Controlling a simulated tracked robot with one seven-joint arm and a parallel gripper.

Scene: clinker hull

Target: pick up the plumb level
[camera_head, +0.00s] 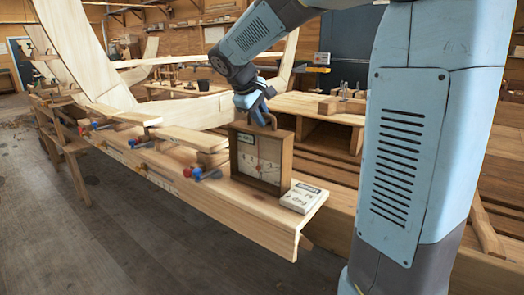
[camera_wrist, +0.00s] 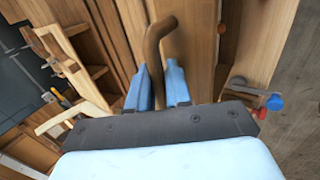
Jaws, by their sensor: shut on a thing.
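The plumb level (camera_head: 259,160) is a wooden box with a pale dial face and a small green label. It is upright at the near end of the long pale plank (camera_head: 240,203), and I see no clear gap under it. A curved brown handle stands on its top. My gripper (camera_head: 263,117) is above the box, its blue fingers shut on this handle. In the wrist view the handle (camera_wrist: 154,45) passes between the fingertips of my gripper (camera_wrist: 160,75). The fingers hide part of the handle.
A small white lettered block (camera_head: 304,197) lies just right of the level. Clamps with red and blue ends (camera_head: 203,174) line the plank's front edge. Stacked boards (camera_head: 190,138) lie to the left. A wooden bench (camera_head: 318,107) stands behind. The floor (camera_head: 70,235) at front left is clear.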

